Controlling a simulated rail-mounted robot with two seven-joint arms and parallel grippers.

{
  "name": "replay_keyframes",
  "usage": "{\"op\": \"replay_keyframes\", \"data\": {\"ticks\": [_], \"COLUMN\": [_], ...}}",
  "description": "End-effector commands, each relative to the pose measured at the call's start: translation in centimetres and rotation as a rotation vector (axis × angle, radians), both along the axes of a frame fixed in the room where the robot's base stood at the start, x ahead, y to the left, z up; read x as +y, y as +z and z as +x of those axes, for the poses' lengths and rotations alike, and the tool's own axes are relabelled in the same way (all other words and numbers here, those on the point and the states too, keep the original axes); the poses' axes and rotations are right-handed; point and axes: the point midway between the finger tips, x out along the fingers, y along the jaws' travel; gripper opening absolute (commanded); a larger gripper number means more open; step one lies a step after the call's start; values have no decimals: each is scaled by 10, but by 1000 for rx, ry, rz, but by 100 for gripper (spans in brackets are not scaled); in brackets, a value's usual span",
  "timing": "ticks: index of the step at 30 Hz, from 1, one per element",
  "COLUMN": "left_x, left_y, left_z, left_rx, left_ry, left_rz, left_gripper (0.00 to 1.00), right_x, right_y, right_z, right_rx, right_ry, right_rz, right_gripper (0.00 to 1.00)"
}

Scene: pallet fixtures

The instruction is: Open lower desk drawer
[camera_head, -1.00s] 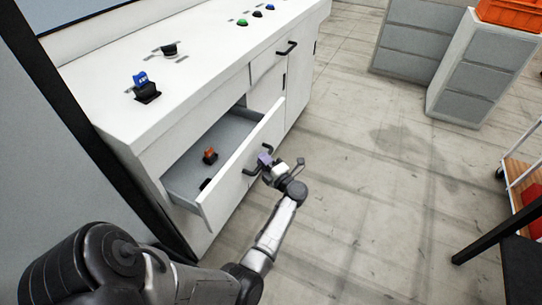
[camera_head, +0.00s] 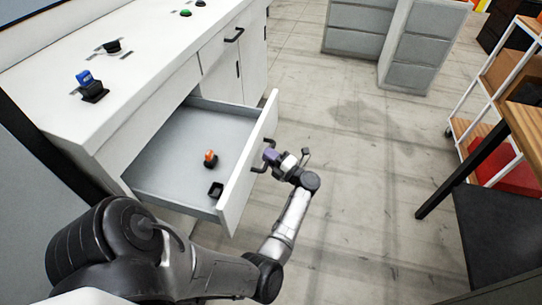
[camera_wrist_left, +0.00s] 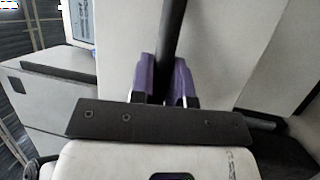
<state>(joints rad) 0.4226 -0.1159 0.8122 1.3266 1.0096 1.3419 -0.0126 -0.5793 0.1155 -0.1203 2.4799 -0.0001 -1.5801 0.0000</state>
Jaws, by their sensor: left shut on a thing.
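The lower desk drawer (camera_head: 187,146) stands well out from the white desk in the head view, its grey inside showing. Its dark bar handle (camera_head: 262,157) is on the outer side of the white front panel. My left gripper (camera_head: 270,156) has purple fingers and is at this handle. In the left wrist view the purple fingers (camera_wrist_left: 166,82) are shut around the dark handle bar (camera_wrist_left: 172,30), with the white drawer front behind. An orange-and-black item (camera_head: 210,158) and a small black holder (camera_head: 215,190) lie inside the drawer. My right gripper is not in view.
The desk top (camera_head: 60,125) bears a blue-and-black item (camera_head: 92,88) and several buttons. Grey cabinets (camera_head: 365,30) stand at the back. A shelf rack (camera_head: 500,100) and a dark table are at the right. The floor between is clear.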

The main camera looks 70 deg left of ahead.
Motion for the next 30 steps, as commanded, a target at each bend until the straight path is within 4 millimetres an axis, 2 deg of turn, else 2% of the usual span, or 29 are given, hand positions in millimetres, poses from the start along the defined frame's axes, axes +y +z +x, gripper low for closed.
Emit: {"op": "replay_keyframes", "data": {"ticks": [11,12,18,26,30], "left_x": [0,0,0,-1,-9], "left_y": [0,0,0,0,-2], "left_z": [0,0,0,0,5], "left_rx": [0,0,0,0,-1], "left_ry": [3,2,2,1,0], "left_rz": [-1,-1,-1,-1,-3], "left_gripper": [0,21,40,41,41], "right_x": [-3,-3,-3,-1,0], "right_y": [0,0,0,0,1], "right_z": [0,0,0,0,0], "right_rx": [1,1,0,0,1], "right_ry": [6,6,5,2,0], "right_rz": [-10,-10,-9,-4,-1], "right_gripper": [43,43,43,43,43]}}
